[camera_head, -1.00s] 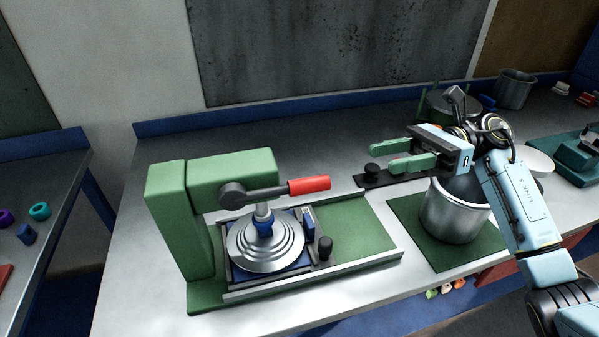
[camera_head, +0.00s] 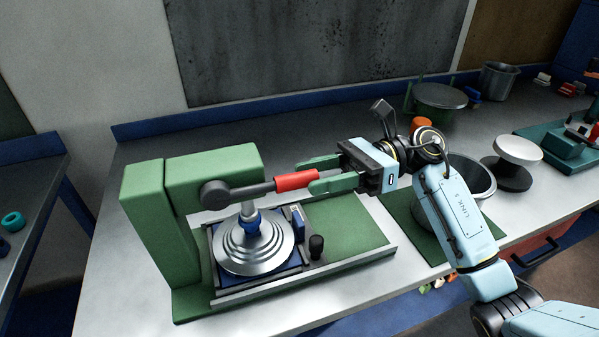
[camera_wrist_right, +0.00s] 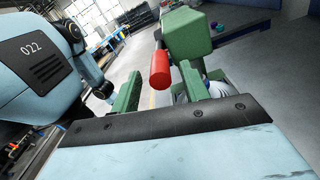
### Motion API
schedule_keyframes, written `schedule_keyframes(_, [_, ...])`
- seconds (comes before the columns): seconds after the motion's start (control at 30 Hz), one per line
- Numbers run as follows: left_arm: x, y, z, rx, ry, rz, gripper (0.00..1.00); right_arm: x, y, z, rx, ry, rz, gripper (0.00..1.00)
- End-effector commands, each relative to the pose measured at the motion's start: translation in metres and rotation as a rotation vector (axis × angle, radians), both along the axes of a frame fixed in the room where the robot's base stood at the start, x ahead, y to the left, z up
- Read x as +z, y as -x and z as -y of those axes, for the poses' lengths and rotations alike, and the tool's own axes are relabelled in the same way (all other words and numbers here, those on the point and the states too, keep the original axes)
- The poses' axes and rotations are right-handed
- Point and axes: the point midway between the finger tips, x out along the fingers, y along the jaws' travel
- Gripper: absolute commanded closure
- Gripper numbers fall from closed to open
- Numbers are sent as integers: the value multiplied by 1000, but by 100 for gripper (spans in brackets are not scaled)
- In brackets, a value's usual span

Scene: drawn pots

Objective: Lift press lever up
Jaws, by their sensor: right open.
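The green press (camera_head: 150,215) stands on the left of the metal table. Its dark lever (camera_head: 247,191) points right, about level, and ends in a red handle (camera_head: 297,180). A stepped silver disc (camera_head: 252,245) lies under the press head. My right gripper (camera_head: 322,173) is open at the handle's right end, its green fingers on either side of it in the head view. The right wrist view shows the red handle (camera_wrist_right: 160,70) between and beyond the fingertips (camera_wrist_right: 158,80). I cannot tell whether they touch it. My left gripper is not in view.
A metal pot (camera_head: 475,178) stands on a green mat (camera_head: 405,205) behind my right forearm. A white-topped stand (camera_head: 517,150) is to its right. A lidded pot (camera_head: 440,97) and another pot (camera_head: 497,80) stand farther back. The table behind the press is clear.

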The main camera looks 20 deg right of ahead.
Motion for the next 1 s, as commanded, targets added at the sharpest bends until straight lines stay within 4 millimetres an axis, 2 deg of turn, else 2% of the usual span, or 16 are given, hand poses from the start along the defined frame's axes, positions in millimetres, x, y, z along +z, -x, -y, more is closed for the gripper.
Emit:
schedule_keyframes(0.03, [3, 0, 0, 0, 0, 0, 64, 2, 1, -9, 3, -3, 1, 55])
schedule_keyframes(0.2, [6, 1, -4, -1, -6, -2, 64, 1, 1, -27, 1, -1, -1, 55])
schedule_keyframes(0.6, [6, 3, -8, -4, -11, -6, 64, 0, 2, -34, 0, 0, -1, 56])
schedule_keyframes(0.93, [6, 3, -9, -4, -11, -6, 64, 0, 1, -33, 0, 1, 0, 100])
schedule_keyframes(1.0, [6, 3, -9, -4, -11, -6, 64, 0, 1, -33, 0, 1, 0, 100])
